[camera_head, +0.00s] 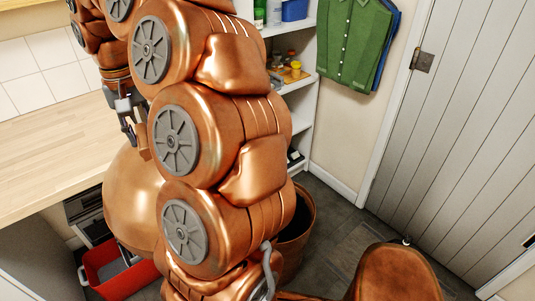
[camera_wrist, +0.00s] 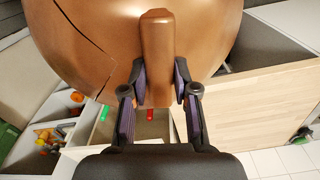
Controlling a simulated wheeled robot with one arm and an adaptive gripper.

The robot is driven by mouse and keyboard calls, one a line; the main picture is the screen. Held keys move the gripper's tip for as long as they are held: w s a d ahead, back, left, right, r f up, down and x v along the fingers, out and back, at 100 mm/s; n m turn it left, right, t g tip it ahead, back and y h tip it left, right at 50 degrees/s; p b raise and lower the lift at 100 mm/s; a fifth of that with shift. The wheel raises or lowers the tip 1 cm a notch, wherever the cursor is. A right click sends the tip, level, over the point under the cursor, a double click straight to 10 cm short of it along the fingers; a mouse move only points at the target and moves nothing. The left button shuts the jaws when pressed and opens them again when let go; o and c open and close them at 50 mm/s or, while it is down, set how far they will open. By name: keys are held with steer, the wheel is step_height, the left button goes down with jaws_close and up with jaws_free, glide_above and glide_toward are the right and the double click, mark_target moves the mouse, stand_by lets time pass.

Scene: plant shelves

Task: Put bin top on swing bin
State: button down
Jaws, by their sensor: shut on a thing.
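The bin top (camera_head: 133,195) is a large copper-coloured dome hanging beside the wooden counter's front edge. My gripper (camera_head: 132,128) is shut on the upright handle of the bin top. In the wrist view, my gripper (camera_wrist: 160,88) has one finger on each side of the handle, and the dome of the bin top (camera_wrist: 90,50) fills the upper part. A dark seam crosses the dome there. The swing bin (camera_head: 296,258) is a brown round bin, open at the top, on the floor behind my arm. My arm hides its left part.
The wooden counter (camera_head: 45,150) is at left, close to the bin top. A red crate (camera_head: 120,282) stands below it. White shelves (camera_head: 300,110) with small goods are behind my arm. A plank door (camera_head: 460,130) is at right, with dark floor (camera_head: 345,235) clear before it.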

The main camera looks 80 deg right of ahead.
steer(key=w+a+f+n, duration=1)
steer(key=w+a+f, duration=1.4)
steer(key=a+f, duration=0.2)
steer(key=shift+a, duration=0.35)
